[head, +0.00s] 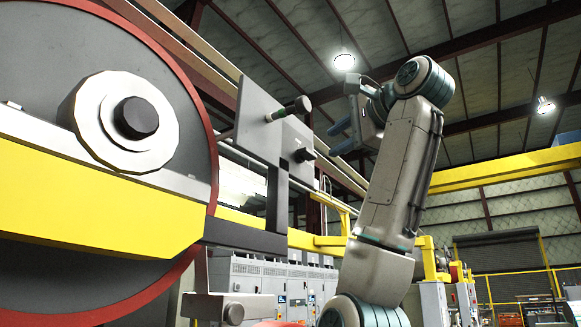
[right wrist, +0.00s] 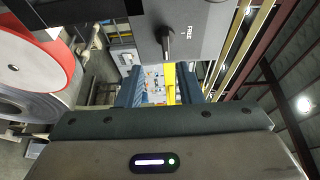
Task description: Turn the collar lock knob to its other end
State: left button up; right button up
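The collar lock knob appears to be the black knob (head: 303,155) on the lower grey plate beside the big reel in the head view. In the right wrist view the knob (right wrist: 167,43) stands out from a grey plate, near a tick mark and the word FREE. Its bar runs roughly up and down in that picture. My right gripper (head: 334,137) is open and empty, to the right of the knob and apart from it. Its two blue fingers (right wrist: 160,90) stand wide apart below the knob in the wrist view. My left gripper is not in view.
A lever with a green-banded grip (head: 290,109) sticks out from the upper grey plate (head: 258,122), just above the knob. The large red-rimmed reel (head: 45,230) with a yellow band fills the left. Grey cabinets (head: 245,275) stand behind. Free air lies between gripper and knob.

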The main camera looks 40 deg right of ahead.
aim_at(311, 152)
jog(key=w+p, duration=0.2)
jog(key=w, duration=0.1)
jog(key=w+p, duration=0.1)
jog(key=w, duration=0.2)
jog(key=w+d+p, duration=0.1)
jog(key=w+p, duration=0.1)
jog(key=w, duration=0.1)
jog(key=shift+w+r+p, duration=0.25)
jog(key=shift+r+p, duration=0.05)
jog(key=shift+s+r, duration=0.1)
jog(key=shift+s, duration=0.2)
jog(key=shift+s+r, duration=0.1)
jog(key=shift+s, duration=0.3)
jog(key=shift+w+a, duration=0.1)
jog(key=shift+w, duration=0.25)
grip_shut()
